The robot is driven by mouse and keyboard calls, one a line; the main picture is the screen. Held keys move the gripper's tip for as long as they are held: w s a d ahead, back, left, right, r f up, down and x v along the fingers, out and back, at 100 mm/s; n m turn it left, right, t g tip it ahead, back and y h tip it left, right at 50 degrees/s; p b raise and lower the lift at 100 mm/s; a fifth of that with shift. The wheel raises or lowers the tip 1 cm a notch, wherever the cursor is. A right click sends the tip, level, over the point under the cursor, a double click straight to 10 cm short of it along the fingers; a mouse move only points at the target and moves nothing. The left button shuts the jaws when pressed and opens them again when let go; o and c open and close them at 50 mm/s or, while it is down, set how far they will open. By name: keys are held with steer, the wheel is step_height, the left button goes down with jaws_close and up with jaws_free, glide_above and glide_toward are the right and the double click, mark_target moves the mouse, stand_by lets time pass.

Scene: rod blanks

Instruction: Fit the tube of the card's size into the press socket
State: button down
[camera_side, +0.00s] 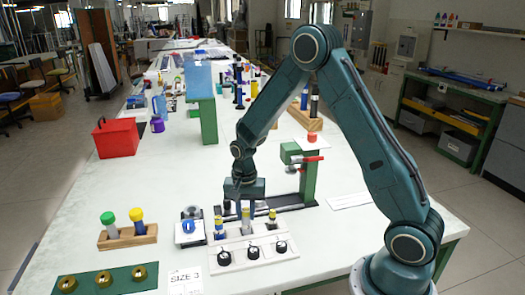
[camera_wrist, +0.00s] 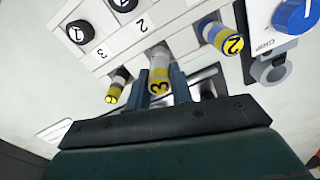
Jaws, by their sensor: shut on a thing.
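My gripper (camera_wrist: 160,88) is shut on a grey tube with a yellow cap marked 3 (camera_wrist: 160,72), which stands between its fingers. In the side view my gripper (camera_side: 240,207) is low over the white rack (camera_side: 240,236); I cannot tell if the tube is still seated there. A tube with a blue band and yellow cap marked 2 (camera_wrist: 220,37) and a thinner yellow-and-black tube (camera_wrist: 117,87) stand to either side. The card (camera_side: 186,281) reads SIZE 3. The green press (camera_side: 306,180) with a red handle stands behind; its socket is not clear to see.
Black knobs (camera_side: 252,252) line the rack's front. A wooden block (camera_side: 128,237) holds green- and yellow-capped tubes. A green mat (camera_side: 125,281) holds brass pieces. A red box (camera_side: 116,138) stands farther back.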

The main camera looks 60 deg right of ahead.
step_height(320, 180, up, 20)
stand_by(0.6)
steer(key=shift+f, duration=0.1)
stand_by(0.4)
steer(key=w+d+r+n, duration=0.2)
steer(key=w+d+n, duration=0.1)
steer(key=d, duration=0.9)
step_height(320, 180, down, 16)
steer(key=shift+d, duration=0.2)
steer(key=shift+f, duration=0.1)
steer(key=shift+f, duration=2.1)
steer(key=shift+f, duration=0.15)
steer(key=c, duration=1.2)
jaws_free()
steer(key=shift+c, duration=0.2)
